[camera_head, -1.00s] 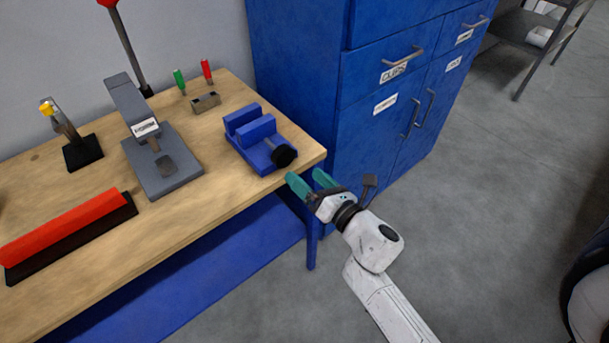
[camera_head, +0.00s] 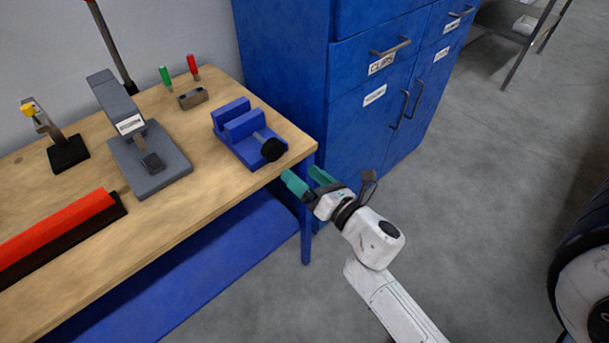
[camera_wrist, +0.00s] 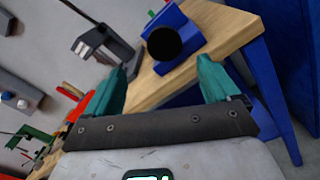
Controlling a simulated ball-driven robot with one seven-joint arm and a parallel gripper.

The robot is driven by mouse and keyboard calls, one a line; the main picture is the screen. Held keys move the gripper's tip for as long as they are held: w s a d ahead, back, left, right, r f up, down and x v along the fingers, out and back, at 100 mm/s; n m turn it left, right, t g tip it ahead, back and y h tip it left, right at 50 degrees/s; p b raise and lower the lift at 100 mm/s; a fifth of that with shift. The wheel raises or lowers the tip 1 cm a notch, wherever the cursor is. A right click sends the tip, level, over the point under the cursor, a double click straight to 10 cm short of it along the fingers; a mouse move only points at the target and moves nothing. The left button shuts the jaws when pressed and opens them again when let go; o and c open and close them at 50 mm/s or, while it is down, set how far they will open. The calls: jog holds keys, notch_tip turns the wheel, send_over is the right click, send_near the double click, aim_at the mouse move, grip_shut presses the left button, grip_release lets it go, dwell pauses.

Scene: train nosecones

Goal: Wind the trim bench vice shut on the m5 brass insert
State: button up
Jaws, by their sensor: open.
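The blue bench vice (camera_head: 236,122) sits on the wooden bench near its right end, with a black round knob (camera_head: 273,149) on its front right. A gap shows between its two jaw blocks; I cannot make out a brass insert there. In the wrist view the vice (camera_wrist: 184,25) is beyond my fingertips, with the dark knob (camera_wrist: 164,43) facing the camera. My gripper (camera_head: 304,181) has teal fingers, spread apart and empty, just off the bench's front right corner and below right of the knob in the picture. It also shows in the wrist view (camera_wrist: 163,80), apart from the knob.
On the wooden bench (camera_head: 215,180) stand a grey press (camera_head: 150,160), a small slotted block (camera_head: 193,98), green (camera_head: 165,77) and red (camera_head: 192,66) handled tools and a long red-black bar (camera_head: 60,235). A blue cabinet (camera_head: 375,110) stands close behind on the right. Open floor lies right.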

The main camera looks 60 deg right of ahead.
jog(key=b+v, duration=0.3)
jog(key=v, duration=0.7)
jog(key=shift+s, duration=0.15)
